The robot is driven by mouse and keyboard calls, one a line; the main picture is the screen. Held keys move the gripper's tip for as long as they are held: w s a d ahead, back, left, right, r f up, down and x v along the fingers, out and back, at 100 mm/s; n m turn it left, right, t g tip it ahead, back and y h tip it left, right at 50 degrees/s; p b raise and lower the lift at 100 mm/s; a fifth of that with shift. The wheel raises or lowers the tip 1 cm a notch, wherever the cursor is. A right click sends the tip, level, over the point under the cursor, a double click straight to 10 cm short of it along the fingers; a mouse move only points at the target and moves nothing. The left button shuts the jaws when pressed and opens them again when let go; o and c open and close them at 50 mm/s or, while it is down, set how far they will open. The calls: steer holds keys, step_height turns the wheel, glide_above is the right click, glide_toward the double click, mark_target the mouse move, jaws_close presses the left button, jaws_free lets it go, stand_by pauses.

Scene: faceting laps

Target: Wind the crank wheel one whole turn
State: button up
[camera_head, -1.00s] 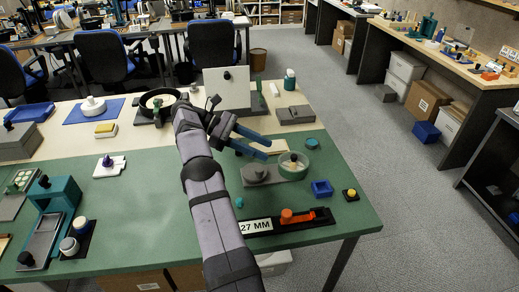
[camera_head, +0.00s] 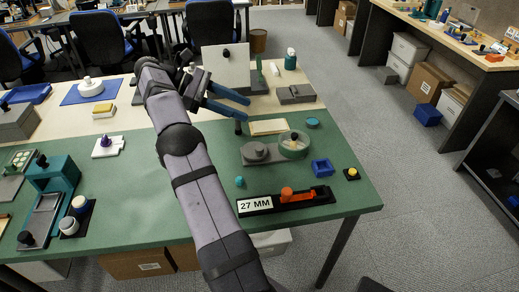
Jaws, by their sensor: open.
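I cannot tell for sure which thing is the crank wheel. A round, clear greenish part (camera_head: 304,148) with a dark knob sits on a grey base (camera_head: 262,153) on the green mat, right of centre. A dark-rimmed round thing with a pale middle, seen earlier at the back of the table, is now mostly or wholly hidden behind my arm. My gripper (camera_head: 247,110) is open, with two blue fingers spread and pointing right. It is empty, above the table behind the grey base and left of it. A small dark upright peg (camera_head: 238,128) shows just below the lower fingertip.
A white upright panel (camera_head: 235,72) stands behind my gripper. A yellowish block (camera_head: 268,127), blue tray (camera_head: 322,168), grey block (camera_head: 296,94) and black 27 MM stand (camera_head: 265,205) with an orange part lie around the grey base. The mat's front right is partly clear.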

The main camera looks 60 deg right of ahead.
steer(key=a+r+n+h, duration=0.1)
steer(key=a+r, duration=0.1)
steer(key=a, duration=0.1)
steer(key=n+t+h+b, duration=0.1)
steer(key=n+t+h, duration=0.3)
steer(key=n+t, duration=0.25)
glide_toward(259, 148)
steer(key=shift+s+d+f+n+g, duration=0.2)
steer(key=shift+d+f+n+g, duration=0.2)
steer(key=shift+d+f, duration=0.65)
steer(key=shift+d+r, duration=0.15)
steer(key=shift+r, duration=0.05)
steer(key=shift+p+x, duration=0.3)
steer(key=shift+x, duration=3.35)
steer(key=shift+r, duration=0.1)
jaws_close()
